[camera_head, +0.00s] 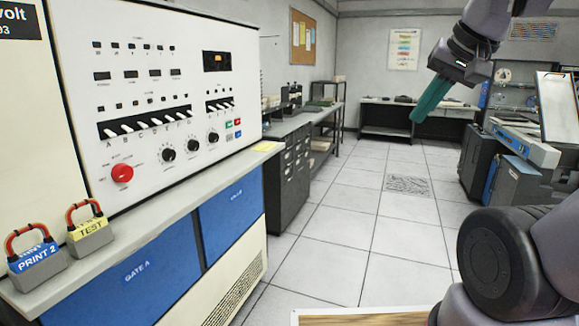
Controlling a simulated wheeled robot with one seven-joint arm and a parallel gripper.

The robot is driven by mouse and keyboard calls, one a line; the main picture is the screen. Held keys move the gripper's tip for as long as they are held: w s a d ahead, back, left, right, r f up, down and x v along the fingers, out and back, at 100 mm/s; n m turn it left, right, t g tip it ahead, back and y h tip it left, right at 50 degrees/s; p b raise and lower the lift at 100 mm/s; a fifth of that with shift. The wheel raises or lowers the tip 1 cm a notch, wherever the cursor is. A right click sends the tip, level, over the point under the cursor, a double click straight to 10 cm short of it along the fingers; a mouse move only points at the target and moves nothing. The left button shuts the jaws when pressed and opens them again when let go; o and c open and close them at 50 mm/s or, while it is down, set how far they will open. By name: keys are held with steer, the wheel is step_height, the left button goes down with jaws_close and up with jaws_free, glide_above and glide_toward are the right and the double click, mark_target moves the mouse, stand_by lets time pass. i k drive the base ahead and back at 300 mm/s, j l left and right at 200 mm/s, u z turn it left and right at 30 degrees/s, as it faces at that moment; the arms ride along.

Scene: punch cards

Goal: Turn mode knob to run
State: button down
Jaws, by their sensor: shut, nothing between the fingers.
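The white control panel (140,80) stands at the left. It carries a large red knob (122,173) at its lower left, with small labels around it that are too small to read. Three black knobs, a left one (168,154), a middle one (192,145) and a right one (213,137), sit in a row to its right. I cannot tell which is the mode knob or where any knob points. My gripper (416,116) has teal fingers and hangs in the air at the upper right, well apart from the panel. It is shut and empty.
Two padlock-like blocks, PRINT 2 (37,265) and TEST (89,235), stand on the ledge below the panel. White toggle switches (155,124) line the panel above the knobs. Dark drawers (288,180) stand beyond. The tiled floor (340,215) in the middle is open.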

mark_target(121, 172)
steer(key=u, duration=1.5)
steer(key=i+j, duration=0.1)
steer(key=j, duration=0.4)
steer(key=j+u, duration=0.1)
steer(key=j, duration=0.35)
steer(key=i, duration=0.05)
